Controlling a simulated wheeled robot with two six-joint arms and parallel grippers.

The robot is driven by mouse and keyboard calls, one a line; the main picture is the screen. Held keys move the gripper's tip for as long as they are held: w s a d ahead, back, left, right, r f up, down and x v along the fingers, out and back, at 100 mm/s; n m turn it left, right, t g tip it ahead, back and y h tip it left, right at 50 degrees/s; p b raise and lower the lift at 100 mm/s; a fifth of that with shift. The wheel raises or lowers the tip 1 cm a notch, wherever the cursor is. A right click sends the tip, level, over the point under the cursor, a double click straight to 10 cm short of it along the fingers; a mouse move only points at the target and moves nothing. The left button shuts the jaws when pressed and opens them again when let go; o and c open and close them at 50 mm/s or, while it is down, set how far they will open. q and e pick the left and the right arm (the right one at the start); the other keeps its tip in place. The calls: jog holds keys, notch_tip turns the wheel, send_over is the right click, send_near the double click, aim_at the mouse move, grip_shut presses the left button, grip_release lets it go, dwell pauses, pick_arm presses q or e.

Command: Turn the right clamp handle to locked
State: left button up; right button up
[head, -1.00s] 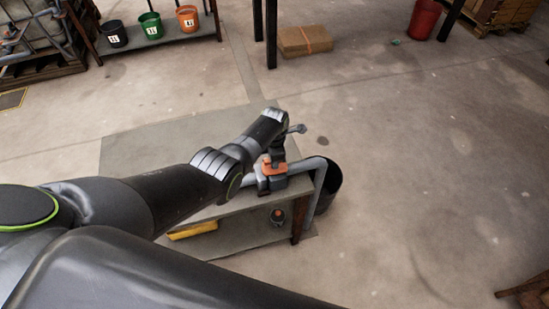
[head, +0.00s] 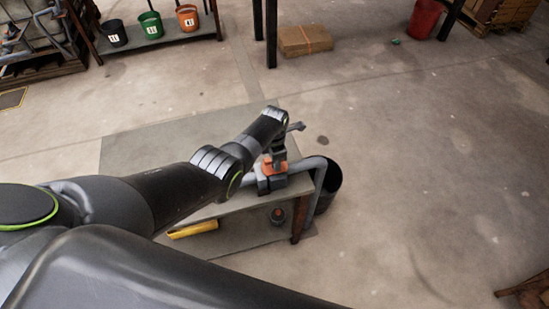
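An orange part (head: 273,169), which looks like a clamp handle, sits on a dark block around a grey pipe (head: 318,163) at the right end of a low bench (head: 225,207). My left arm comes in from the left and reaches over the bench. Its wrist bends down so that my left gripper (head: 274,160) is right at the orange part. The fingers are too small and dark to tell whether they are open or shut, or whether they touch it. The arm hides most of the pipe to the left. My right gripper is not in view.
The pipe bends down beside a dark bin (head: 331,192) on the floor. A yellow object (head: 193,229) lies on the bench's lower shelf. Black (head: 114,38), green (head: 151,28) and orange (head: 187,21) buckets stand at the back left.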

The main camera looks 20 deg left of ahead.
pick_arm(q)
jog(key=shift+r, duration=0.1)
jog(key=shift+r, duration=0.25)
notch_tip(320, 180, up, 7)
jog(key=shift+r+p, duration=0.2)
jog(key=shift+p, duration=1.05)
notch_tip(320, 180, up, 9)
jog(key=shift+r+b, duration=0.15)
jog(key=shift+b, duration=0.15)
